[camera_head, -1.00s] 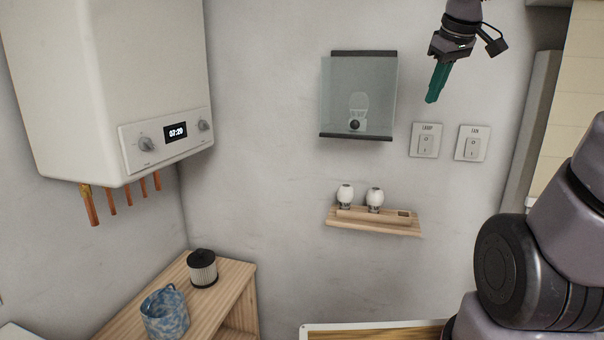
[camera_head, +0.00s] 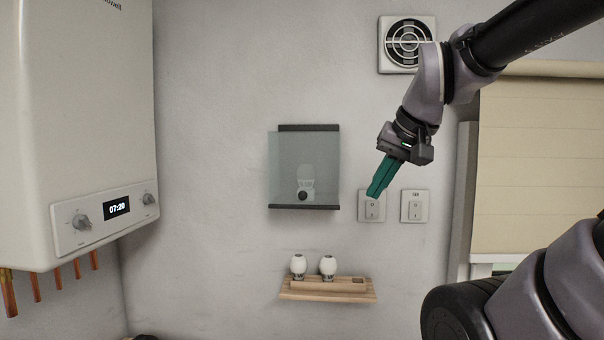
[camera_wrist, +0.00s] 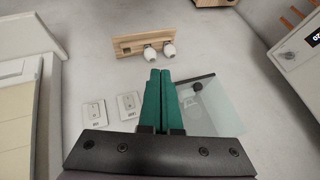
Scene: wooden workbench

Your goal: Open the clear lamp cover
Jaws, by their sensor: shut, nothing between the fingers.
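The clear lamp cover (camera_head: 290,152) is a see-through panel on a wall lamp with dark top and bottom bars, in the middle of the head view. It looks closed. A dark round knob (camera_head: 303,195) shows low on it, and a white bulb (camera_head: 306,176) is visible behind. In the wrist view the cover (camera_wrist: 215,110) lies right of the fingers, partly hidden by my gripper. My gripper (camera_head: 374,194) has green fingers, shut together and empty. In the head view it is right of the cover, in front of the lamp switch (camera_head: 372,212), apart from the cover.
A fan switch (camera_head: 414,206) is right of the lamp switch. A wooden shelf (camera_head: 320,296) below holds two white bulbs (camera_head: 328,266). A boiler (camera_head: 85,110) hangs at left, a vent (camera_head: 407,45) above, a blind (camera_head: 540,160) at right. Wall left of the cover is bare.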

